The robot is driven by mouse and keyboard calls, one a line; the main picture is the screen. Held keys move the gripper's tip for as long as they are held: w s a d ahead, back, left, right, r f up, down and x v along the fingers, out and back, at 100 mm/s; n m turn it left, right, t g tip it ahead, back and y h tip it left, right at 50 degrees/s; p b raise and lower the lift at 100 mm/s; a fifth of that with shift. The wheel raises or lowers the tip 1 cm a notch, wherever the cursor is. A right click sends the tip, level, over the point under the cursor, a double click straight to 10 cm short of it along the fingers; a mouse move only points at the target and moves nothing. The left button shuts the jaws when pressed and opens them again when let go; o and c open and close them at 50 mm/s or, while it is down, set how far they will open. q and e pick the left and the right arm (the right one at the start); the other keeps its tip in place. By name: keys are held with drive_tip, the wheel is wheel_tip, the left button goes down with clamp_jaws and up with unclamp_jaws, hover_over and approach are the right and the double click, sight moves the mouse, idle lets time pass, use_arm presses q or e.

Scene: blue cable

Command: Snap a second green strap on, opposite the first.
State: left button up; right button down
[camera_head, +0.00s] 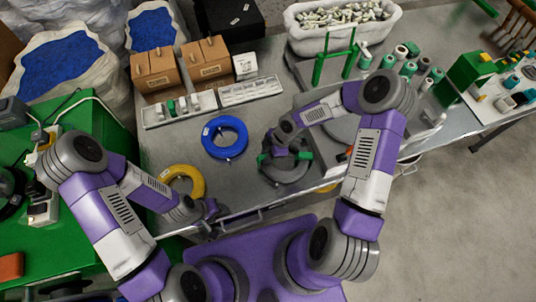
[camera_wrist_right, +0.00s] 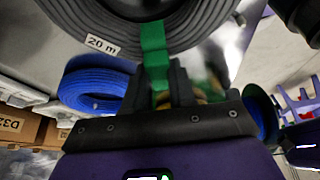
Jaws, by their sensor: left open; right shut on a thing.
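A grey coil (camera_head: 287,178) labelled "20 m" lies on the metal table; its dark windings fill the top of the right wrist view (camera_wrist_right: 140,22). Green shows on its left side (camera_head: 262,158) and right side (camera_head: 303,156) in the head view. My right gripper (camera_head: 279,151) is over the coil and shut on a green strap (camera_wrist_right: 154,45), which lies against the coil's outer side. Whether it is snapped closed is hidden. My left gripper (camera_head: 211,211) is open and empty at the table's front edge, near the yellow coil.
A blue coil (camera_head: 225,137) and a yellow coil (camera_head: 184,181) lie left of the grey coil. Cardboard boxes (camera_head: 158,70), a grey parts tray (camera_head: 180,108), a green stand (camera_head: 334,64) and a white bin (camera_head: 309,40) stand behind. Some table around the blue coil is clear.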

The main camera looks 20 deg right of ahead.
use_arm(q)
drive_tip(key=shift+f, duration=0.2)
drive_tip(key=shift+w+d+r+p, duration=0.1)
drive_tip(key=shift+r+p, duration=0.25)
drive_tip(key=shift+p, duration=0.2)
use_arm(e)
drive_tip(key=shift+w+r, duration=0.2)
drive_tip(key=shift+r, duration=0.35)
use_arm(q)
drive_tip(key=shift+r, duration=0.25)
use_arm(e)
drive_tip(key=shift+r, duration=0.2)
use_arm(q)
drive_tip(key=shift+f, duration=0.15)
use_arm(e)
drive_tip(key=shift+f, duration=0.2)
use_arm(q)
drive_tip(key=shift+f+b, duration=0.3)
use_arm(e)
drive_tip(key=shift+s+a+f, duration=0.1)
drive_tip(key=shift+f, duration=0.25)
use_arm(q)
drive_tip(key=shift+f, duration=0.1)
use_arm(e)
drive_tip(key=shift+f, duration=0.1)
use_arm(q)
drive_tip(key=shift+f, duration=0.15)
use_arm(e)
drive_tip(key=shift+s+f, duration=0.1)
drive_tip(key=shift+s, duration=0.1)
